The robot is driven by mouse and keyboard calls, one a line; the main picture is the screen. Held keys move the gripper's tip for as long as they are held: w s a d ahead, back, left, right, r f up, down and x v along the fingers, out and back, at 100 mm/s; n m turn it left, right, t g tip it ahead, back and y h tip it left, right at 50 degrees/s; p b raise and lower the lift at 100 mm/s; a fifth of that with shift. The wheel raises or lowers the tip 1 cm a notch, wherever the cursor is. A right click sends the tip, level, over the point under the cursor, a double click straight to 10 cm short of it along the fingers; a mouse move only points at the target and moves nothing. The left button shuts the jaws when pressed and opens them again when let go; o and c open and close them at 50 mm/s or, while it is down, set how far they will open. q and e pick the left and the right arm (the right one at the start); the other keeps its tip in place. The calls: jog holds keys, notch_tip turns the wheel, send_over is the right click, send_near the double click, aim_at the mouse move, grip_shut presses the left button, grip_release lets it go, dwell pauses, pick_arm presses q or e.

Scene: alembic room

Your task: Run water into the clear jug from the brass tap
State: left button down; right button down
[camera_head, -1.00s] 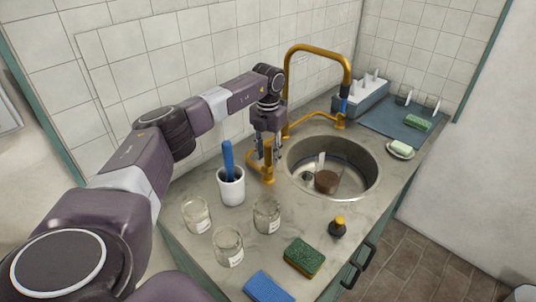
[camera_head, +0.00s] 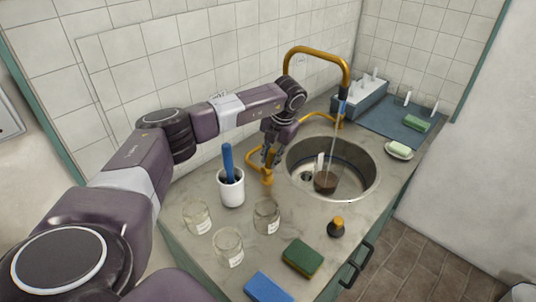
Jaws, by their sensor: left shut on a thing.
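The brass tap (camera_head: 318,49) arches over the round steel sink (camera_head: 372,187). A thin stream of water falls from its spout into the sink. A small vessel with a brown lower part and a pale upright piece (camera_head: 325,182), which looks like the clear jug, stands in the sink under the stream. Its clear walls are hard to make out, and I cannot tell its water level. My left gripper (camera_head: 268,157) is shut on the brass tap lever (camera_head: 267,176) at the sink's left; its fingers partly hide the lever. My right gripper is out of view.
A white cup with a blue-handled tool (camera_head: 231,191) and several glass jars (camera_head: 228,247) stand left of the sink. In front are a small dark bottle (camera_head: 336,227), a green sponge (camera_head: 303,257) and a blue sponge (camera_head: 268,287). A rack (camera_head: 362,102) stands behind right.

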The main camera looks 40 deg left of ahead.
pick_arm(q)
jog(key=shift+d+f+y+b, duration=0.15)
jog(key=shift+d+y+b, duration=0.35)
jog(key=shift+y, duration=0.6)
jog(key=c, duration=1.8)
grip_release()
jog(key=v, duration=1.2)
jog(key=shift+s, duration=0.15)
